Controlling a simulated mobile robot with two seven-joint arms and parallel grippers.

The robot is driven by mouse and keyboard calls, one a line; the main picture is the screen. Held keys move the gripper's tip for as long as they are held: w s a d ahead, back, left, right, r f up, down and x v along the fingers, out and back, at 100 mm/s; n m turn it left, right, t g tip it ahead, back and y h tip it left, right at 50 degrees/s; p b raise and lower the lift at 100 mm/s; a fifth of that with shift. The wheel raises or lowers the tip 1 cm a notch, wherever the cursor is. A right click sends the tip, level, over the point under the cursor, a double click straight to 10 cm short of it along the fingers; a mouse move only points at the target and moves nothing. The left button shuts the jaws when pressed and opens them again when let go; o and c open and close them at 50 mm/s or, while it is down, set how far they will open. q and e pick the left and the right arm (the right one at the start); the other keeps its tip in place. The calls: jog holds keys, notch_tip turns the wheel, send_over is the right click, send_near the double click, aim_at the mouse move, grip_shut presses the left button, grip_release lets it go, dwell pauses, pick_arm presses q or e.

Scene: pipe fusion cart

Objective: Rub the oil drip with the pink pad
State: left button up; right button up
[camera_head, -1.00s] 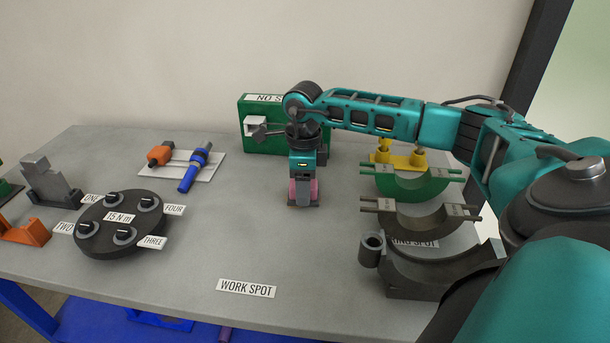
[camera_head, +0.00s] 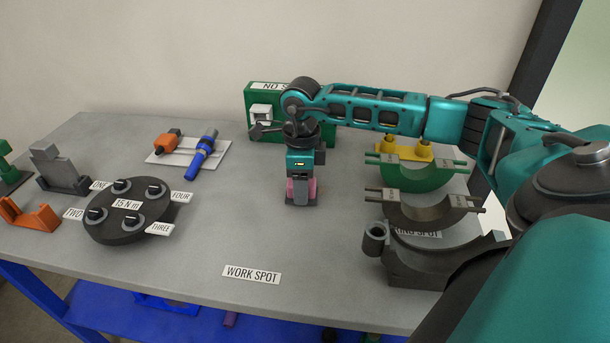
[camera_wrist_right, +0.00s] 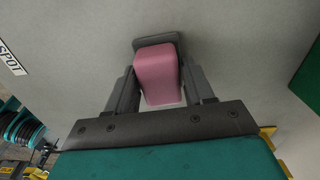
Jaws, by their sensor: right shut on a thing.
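My right gripper (camera_head: 300,198) is at the middle of the grey cart top, pointing down. It is shut on the pink pad (camera_wrist_right: 157,76), which shows between its two fingers in the right wrist view. Slivers of the pink pad (camera_head: 291,187) also show beside the fingers in the head view. The pad is at or close to the table surface; I cannot tell whether it touches. No oil drip shows in either view; it may be hidden under the pad or gripper. My left gripper is not in view.
A black round plate (camera_head: 127,218) with several knobs lies to the left. A green box (camera_head: 320,135) stands behind the gripper. Green and grey half-ring pieces (camera_head: 432,210) stand at the right. The table is clear around the WORK SPOT label (camera_head: 252,274).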

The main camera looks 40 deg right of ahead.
jog(key=shift+w+d+b, duration=0.4)
jog(key=shift+w+d, duration=0.55)
jog(key=shift+d, duration=0.2)
jog(key=shift+w+d+f+b, duration=0.1)
jog(key=shift+w+d+b, duration=0.45)
jog(key=shift+w+d, duration=0.5)
jog(key=shift+w+d+b, duration=0.2)
jog(key=shift+w+d, duration=0.3)
jog(key=shift+d, duration=0.3)
jog(key=shift+w+d+b, duration=0.2)
jog(key=shift+w+d, duration=0.25)
jog(key=shift+d, duration=0.3)
jog(key=shift+r+p, duration=0.2)
jog(key=shift+p, duration=0.15)
jog(key=shift+s+a+p, duration=0.6)
jog(key=shift+a, duration=0.1)
jog(key=shift+s+a+f+p, duration=0.15)
jog(key=shift+s+a+p, duration=0.45)
jog(key=shift+s+a, duration=0.3)
jog(key=shift+s+a+f+p, duration=0.1)
jog(key=shift+s+a+p, duration=0.5)
jog(key=shift+a, duration=0.45)
jog(key=shift+s+a+r+p, duration=0.1)
jog(key=shift+s+a+p, duration=0.35)
jog(key=shift+s+a, duration=0.65)
jog(key=shift+a, duration=0.2)
